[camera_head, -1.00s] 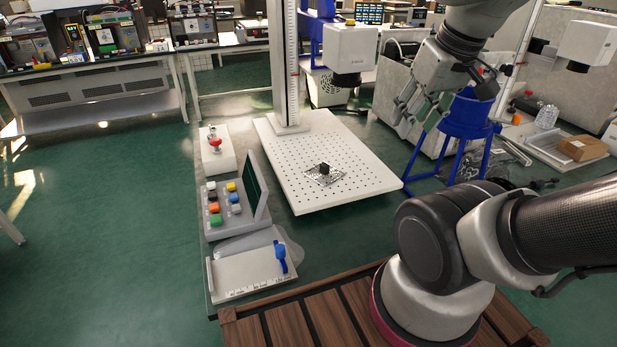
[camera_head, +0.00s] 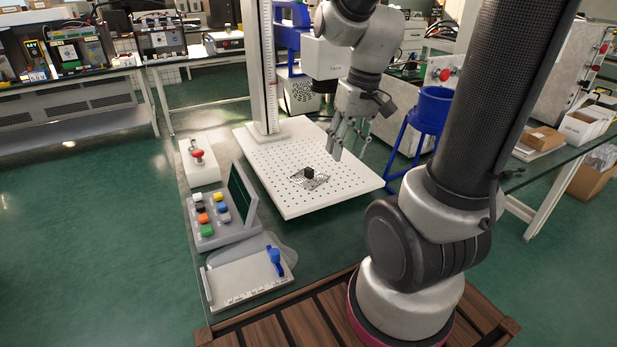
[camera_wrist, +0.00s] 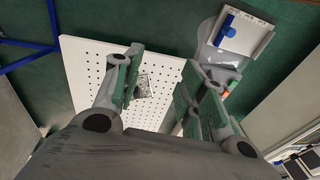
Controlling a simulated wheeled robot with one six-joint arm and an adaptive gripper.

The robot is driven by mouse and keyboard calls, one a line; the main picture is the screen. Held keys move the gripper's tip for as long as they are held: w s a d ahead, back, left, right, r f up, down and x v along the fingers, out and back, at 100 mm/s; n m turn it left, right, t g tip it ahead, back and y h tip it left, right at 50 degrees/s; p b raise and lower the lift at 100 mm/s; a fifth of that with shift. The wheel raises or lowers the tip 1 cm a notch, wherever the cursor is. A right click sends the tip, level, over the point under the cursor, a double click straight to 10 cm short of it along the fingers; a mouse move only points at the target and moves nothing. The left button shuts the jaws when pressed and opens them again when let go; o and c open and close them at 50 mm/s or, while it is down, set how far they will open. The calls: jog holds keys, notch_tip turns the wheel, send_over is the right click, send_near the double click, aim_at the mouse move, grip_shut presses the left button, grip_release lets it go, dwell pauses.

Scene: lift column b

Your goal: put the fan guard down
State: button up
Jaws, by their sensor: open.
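The fan guard (camera_head: 322,181) looks like a small flat grey patterned piece lying on the white perforated plate (camera_head: 278,190). A small black block (camera_head: 309,173) stands on or against it. In the wrist view the fan guard (camera_wrist: 145,84) shows between the fingers, partly hidden by the left one. My gripper (camera_head: 350,148) is open and empty, pointing down above the right side of the plate, apart from the guard and to its upper right in the head view. My gripper (camera_wrist: 158,92) also shows its two spread fingers in the wrist view.
A tall white column (camera_head: 264,70) with a scale rises at the plate's back. A button box (camera_head: 217,215), a red-knobbed box (camera_head: 201,164) and a white tray with a blue clamp (camera_head: 276,261) stand to the left. A blue stand (camera_head: 432,107) is at right. Much of the plate is bare.

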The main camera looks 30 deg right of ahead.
jog(key=w+f+n+t+y, duration=0.1)
jog(key=w+f+n, duration=0.1)
jog(key=w+f, duration=0.8)
jog(key=n+t, duration=0.2)
jog(key=n, duration=0.1)
send_over(310, 169)
jog(key=s+d, duration=0.1)
jog(key=s, duration=0.1)
jog(key=shift+h, duration=0.3)
jog(key=x, duration=0.7)
jog(key=shift+s+d+f, duration=0.1)
jog(key=shift+s+f, duration=0.15)
jog(key=shift+f, duration=0.3)
jog(key=shift+c, duration=0.5)
grip_shut()
